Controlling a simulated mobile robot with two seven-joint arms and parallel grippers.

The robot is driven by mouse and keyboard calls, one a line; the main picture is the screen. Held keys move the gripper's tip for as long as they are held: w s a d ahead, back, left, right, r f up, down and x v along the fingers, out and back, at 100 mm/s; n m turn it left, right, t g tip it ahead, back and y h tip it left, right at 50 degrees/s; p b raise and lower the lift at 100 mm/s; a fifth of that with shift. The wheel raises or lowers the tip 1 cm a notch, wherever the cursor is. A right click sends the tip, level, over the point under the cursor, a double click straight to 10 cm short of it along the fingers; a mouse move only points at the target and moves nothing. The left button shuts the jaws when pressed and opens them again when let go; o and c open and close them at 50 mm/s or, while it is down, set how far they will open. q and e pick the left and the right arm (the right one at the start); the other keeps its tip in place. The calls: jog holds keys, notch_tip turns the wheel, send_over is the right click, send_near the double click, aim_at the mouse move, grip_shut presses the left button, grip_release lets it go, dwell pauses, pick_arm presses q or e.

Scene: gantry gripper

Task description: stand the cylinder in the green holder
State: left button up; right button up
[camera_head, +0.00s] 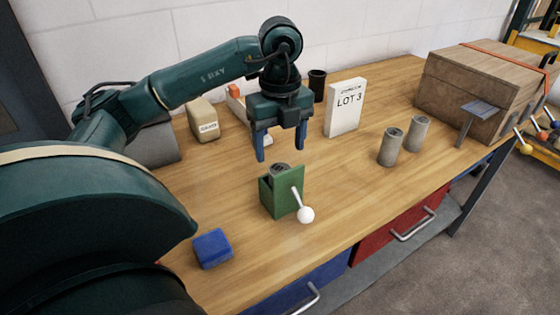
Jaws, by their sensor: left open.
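The green holder (283,194) stands on the wooden table, with a lever ending in a white ball (306,215) on its front right side. A grey round top (280,169) shows in its opening and looks like the tops of the grey cylinders; the rest is hidden inside. Two grey cylinders stand upright on the table to the right, a nearer one (390,148) and a farther one (416,134). My left gripper (280,155) points down above and slightly behind the holder, its blue fingers apart with nothing between them. My right gripper is not in view.
A blue block (212,248) lies at the front left. A white LOT 3 box (345,108), a black cup (317,86) and a beige block (204,119) stand at the back. A large wooden crate (462,93) fills the right end. The table between holder and cylinders is clear.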

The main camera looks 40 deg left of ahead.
pick_arm(q)
notch_tip(320, 180, up, 6)
jog(key=p, duration=0.1)
jog(key=shift+r, duration=0.15)
dwell(0.5)
